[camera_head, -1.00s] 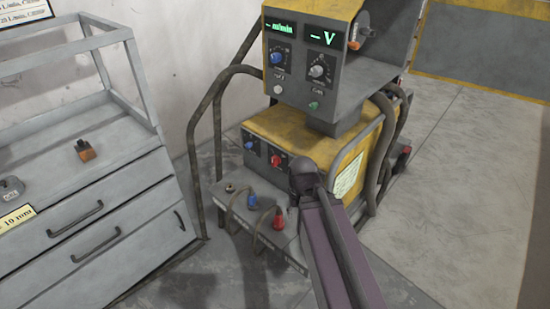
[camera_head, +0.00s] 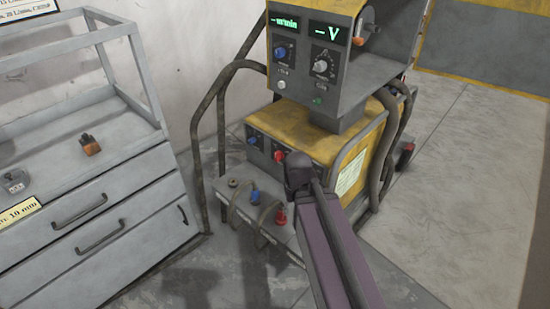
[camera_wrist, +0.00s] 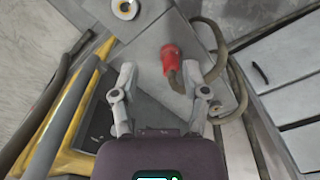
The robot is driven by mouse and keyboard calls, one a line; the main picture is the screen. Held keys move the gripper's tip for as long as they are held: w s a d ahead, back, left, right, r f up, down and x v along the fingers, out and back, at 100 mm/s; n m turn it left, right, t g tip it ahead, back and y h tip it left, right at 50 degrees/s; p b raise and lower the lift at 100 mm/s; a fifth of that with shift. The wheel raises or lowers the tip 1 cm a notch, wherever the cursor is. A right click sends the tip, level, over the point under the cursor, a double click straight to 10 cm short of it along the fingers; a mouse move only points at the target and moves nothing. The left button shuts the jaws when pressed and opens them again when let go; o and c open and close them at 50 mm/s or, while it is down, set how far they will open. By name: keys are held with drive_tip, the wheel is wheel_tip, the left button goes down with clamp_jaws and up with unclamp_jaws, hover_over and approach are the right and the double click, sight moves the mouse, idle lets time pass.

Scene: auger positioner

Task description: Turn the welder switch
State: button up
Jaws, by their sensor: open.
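The welder (camera_head: 300,135) stands at centre in the head view, a yellow and grey machine. A red plug (camera_wrist: 171,57) on a cable shows between and beyond the fingertips. In the head view my arm hides the gripper.
A blue plug (camera_head: 254,194) and a red plug (camera_head: 281,214) with looping cables sit on the front ledge. A grey drawer cabinet (camera_head: 95,215) stands left, with small parts on top. Thick hoses hang beside the welder. Floor is clear at right.

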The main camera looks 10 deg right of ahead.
drive_tip(key=n+t+h+b, duration=0.8)
drive_tip(key=n+h+b, duration=0.8)
drive_tip(key=n+b, duration=0.7)
approach(278, 156)
drive_tip(key=s+a, duration=0.1)
drive_tip(key=a, duration=0.4)
drive_tip(key=shift+f, duration=0.4)
drive_tip(key=shift+d, duration=0.2)
drive_tip(key=x, duration=1.3)
drive_tip(key=shift+d, duration=0.3)
